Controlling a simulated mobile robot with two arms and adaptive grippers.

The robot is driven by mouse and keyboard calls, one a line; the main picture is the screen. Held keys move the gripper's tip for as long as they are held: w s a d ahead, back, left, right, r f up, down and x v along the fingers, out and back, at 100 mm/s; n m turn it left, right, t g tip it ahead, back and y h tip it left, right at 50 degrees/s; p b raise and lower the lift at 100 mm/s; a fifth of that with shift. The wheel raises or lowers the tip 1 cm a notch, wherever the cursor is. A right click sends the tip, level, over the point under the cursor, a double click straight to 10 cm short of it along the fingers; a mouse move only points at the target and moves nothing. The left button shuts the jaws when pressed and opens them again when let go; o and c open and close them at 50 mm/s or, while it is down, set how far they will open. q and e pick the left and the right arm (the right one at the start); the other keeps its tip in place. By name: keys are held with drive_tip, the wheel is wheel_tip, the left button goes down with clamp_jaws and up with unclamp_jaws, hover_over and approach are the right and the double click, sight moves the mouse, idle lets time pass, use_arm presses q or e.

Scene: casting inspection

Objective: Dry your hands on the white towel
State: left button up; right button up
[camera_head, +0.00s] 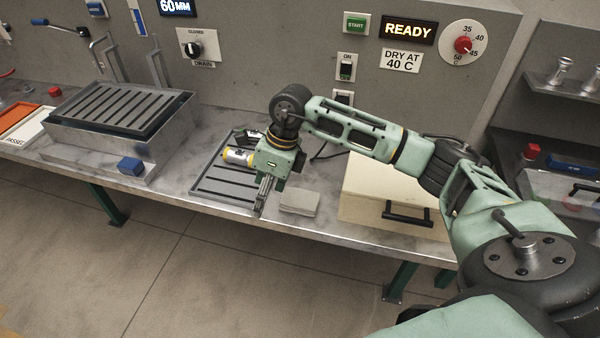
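A small folded off-white cloth, which looks like the towel (299,202), lies flat on the grey bench near its front edge. My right gripper (262,204) points down just left of the towel, at the right front edge of a dark ribbed tray (225,187). Its fingers look close together, but they are seen nearly side-on, so I cannot tell whether they are open or shut. Nothing is clearly seen between them. I cannot tell whether they touch the tray or bench. My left gripper is not in view.
A cream box (362,199) with a black handle stands right of the towel. A yellow-and-white cylinder (237,156) lies at the tray's back. The READY display (408,30) is on the wall.

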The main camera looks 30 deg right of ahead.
sight(300, 197)
drive_tip(key=d+h, duration=0.1)
drive_tip(key=d, duration=0.2)
drive_tip(key=d+r+h, duration=0.1)
drive_tip(key=d, duration=0.2)
drive_tip(key=d+h, duration=0.1)
drive_tip(key=d, duration=0.2)
drive_tip(key=shift+s+d+r+m+g, duration=0.2)
drive_tip(key=shift+r+m+g, duration=0.1)
drive_tip(key=shift+g, duration=0.1)
drive_tip(key=shift+d+f+h, duration=0.15)
drive_tip(key=shift+d+h, duration=0.1)
drive_tip(key=shift+h, duration=0.05)
wheel_tip(300, 197, down, 7)
drive_tip(key=shift+f+p, duration=0.2)
drive_tip(key=shift+p, duration=0.75)
drive_tip(key=shift+c, duration=0.3)
drive_tip(key=c, duration=1.2)
drive_tip(key=o, duration=1.2)
